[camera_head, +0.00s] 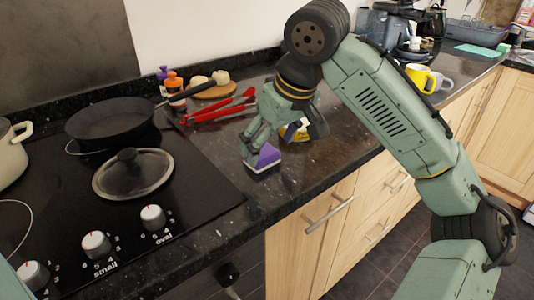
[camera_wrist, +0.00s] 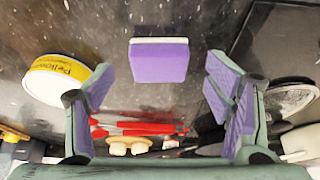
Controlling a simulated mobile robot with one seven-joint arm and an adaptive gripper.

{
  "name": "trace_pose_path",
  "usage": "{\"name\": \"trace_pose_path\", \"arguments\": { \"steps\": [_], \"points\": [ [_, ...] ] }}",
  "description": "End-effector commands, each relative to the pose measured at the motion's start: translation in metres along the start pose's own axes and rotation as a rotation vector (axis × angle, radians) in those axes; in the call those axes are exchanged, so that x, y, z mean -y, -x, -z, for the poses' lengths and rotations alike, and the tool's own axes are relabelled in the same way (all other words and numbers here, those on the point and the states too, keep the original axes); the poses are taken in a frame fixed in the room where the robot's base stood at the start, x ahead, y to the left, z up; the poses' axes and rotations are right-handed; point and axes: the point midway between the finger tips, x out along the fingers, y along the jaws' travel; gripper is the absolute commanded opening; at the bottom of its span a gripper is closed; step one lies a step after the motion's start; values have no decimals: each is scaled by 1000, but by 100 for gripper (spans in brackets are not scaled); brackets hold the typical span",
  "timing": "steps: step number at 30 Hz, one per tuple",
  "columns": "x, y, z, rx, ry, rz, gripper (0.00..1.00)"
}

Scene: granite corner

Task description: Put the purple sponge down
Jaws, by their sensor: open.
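The purple sponge (camera_head: 264,158) rests on the dark counter near its front edge, just right of the stove. In the wrist view the sponge (camera_wrist: 159,62) shows its purple face and a pale strip along its top edge. My gripper (camera_head: 281,142) is low over the counter at the sponge, its fingers spread wide. In the wrist view, my open gripper (camera_wrist: 158,85) has clear gaps between each finger and the sponge. Part of the sponge is hidden behind a finger in the head view.
A yellow-and-white tin (camera_wrist: 57,80) stands close outside one finger. Red tongs (camera_head: 220,108), a wooden board (camera_head: 213,91) and bottles (camera_head: 175,88) lie or stand behind. A black pan (camera_head: 108,120) and a glass lid (camera_head: 133,176) are on the stove. A yellow mug (camera_head: 419,78) stands farther right.

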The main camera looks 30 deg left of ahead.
Motion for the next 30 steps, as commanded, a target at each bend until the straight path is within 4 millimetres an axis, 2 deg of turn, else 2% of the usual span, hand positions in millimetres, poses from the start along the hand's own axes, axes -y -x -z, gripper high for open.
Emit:
{"name": "trace_pose_path", "arguments": {
  "steps": [1, 6, 12, 17, 30],
  "points": [
    [-1, 13, 1, -3, -1, -3, 73],
    [0, 50, 1, -2, 0, -3, 73],
    [-1, 79, 0, -1, -2, -3, 73],
    [0, 87, 0, -1, 0, -1, 73],
    [0, 87, 0, -2, 0, -1, 73]
  ]
}}
